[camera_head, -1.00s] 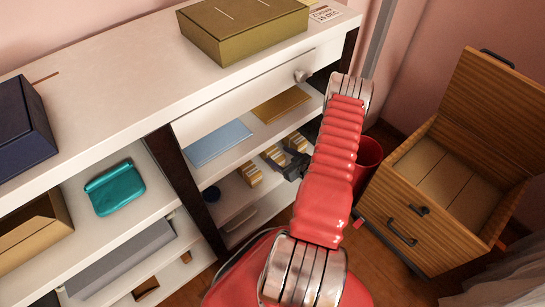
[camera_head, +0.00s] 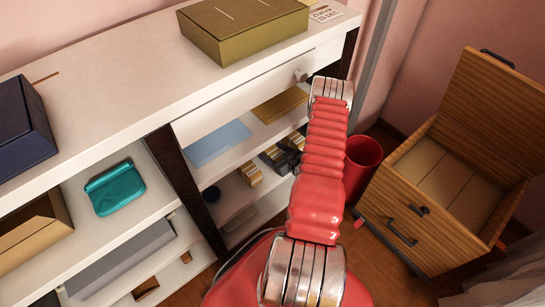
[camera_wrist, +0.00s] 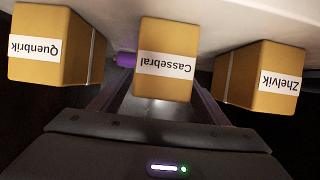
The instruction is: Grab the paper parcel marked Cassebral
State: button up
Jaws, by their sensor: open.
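The Cassebral parcel (camera_wrist: 164,88) is a tan paper box with a white label, upside down in the wrist view. It stands in the middle of a row of similar parcels. My gripper (camera_wrist: 163,78) is open, with one finger on each side of this parcel. I cannot tell whether the fingers touch it. The Quenbrik parcel (camera_wrist: 48,48) is to the left and the Zhelvik parcel (camera_wrist: 262,75) to the right, both outside the fingers. In the head view my gripper (camera_head: 288,157) reaches into the lower shelf and partly hides the middle parcel.
A blue flat item (camera_head: 218,142) and a tan one (camera_head: 280,104) lie on the shelf above. A dark upright (camera_head: 183,185) stands left of the parcels. A red bin (camera_head: 362,165) and an open wooden drawer unit (camera_head: 425,205) stand to the right.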

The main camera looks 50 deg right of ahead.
jog(key=shift+c, duration=0.6)
jog(key=c, duration=1.2)
jog(key=shift+r, duration=0.15)
jog(key=shift+r, duration=4.9)
